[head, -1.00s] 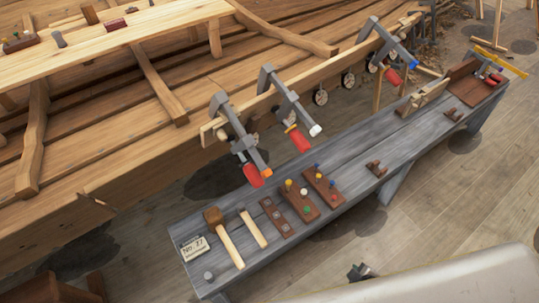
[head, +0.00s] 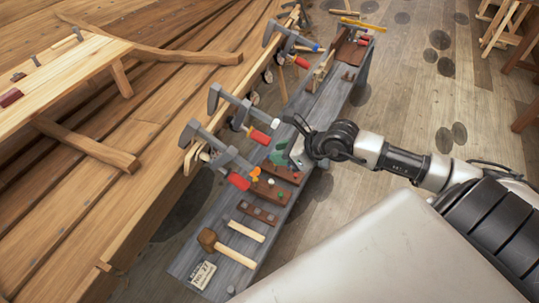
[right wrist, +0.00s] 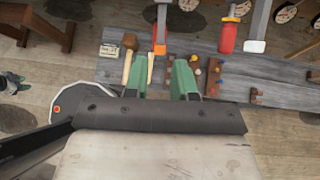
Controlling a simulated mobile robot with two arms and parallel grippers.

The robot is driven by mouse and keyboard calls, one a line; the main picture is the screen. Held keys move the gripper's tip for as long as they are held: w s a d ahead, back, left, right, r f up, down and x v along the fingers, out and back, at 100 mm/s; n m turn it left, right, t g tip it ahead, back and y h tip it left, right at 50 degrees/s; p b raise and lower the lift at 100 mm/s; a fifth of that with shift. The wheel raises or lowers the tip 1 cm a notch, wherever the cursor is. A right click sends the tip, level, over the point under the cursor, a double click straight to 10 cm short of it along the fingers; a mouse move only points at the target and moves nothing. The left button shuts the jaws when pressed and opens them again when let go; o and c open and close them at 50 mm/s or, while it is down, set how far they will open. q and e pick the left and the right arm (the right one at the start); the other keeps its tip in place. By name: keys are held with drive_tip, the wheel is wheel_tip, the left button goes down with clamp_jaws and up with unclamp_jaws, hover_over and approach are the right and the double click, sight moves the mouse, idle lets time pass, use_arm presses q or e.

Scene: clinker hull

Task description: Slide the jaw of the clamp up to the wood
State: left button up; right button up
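Three grey bar clamps with red handles hang on the hull's top plank (head: 262,72). The nearest clamp (head: 210,138) has an orange bar end, which shows in the right wrist view (right wrist: 159,49). The middle clamp (head: 236,104) has a white end; its red handle (right wrist: 229,38) shows in the right wrist view. The far clamp (head: 288,36) has a blue end. I cannot tell how far each jaw stands from the wood. My right gripper (head: 283,150) is over the bench, near the nearest clamp's orange end. Its green fingers (right wrist: 162,78) are apart and empty. My left gripper is out of view.
A grey bench (head: 312,105) runs beside the hull. It bears a mallet (head: 222,245), a pale wooden handle (head: 246,231), brown peg blocks (head: 258,212) and a number card (head: 203,274). Open floor lies right of the bench.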

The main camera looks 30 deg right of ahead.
sight(236, 155)
drive_tip(key=b+x, duration=0.8)
drive_tip(key=x, duration=0.4)
drive_tip(key=shift+w+f, duration=0.15)
drive_tip(key=shift+w, duration=0.15)
drive_tip(key=shift+w+a+f, duration=0.2)
drive_tip(key=shift+w+f, duration=0.05)
drive_tip(key=shift+w, duration=0.1)
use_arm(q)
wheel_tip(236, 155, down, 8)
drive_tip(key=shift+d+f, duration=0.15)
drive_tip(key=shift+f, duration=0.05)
use_arm(e)
drive_tip(key=shift+c, duration=0.4)
drive_tip(key=shift+w+a+r, duration=0.15)
drive_tip(key=shift+w+a, duration=0.05)
drive_tip(key=shift+w, duration=0.05)
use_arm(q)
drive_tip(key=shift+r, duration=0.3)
use_arm(e)
drive_tip(key=shift+w+a+r, duration=0.6)
drive_tip(key=shift+w+r, duration=0.25)
idle(0.4)
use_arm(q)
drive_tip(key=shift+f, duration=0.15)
use_arm(e)
drive_tip(key=shift+s+d+f, duration=0.1)
drive_tip(key=shift+s+f, duration=0.05)
drive_tip(key=shift+f, duration=0.1)
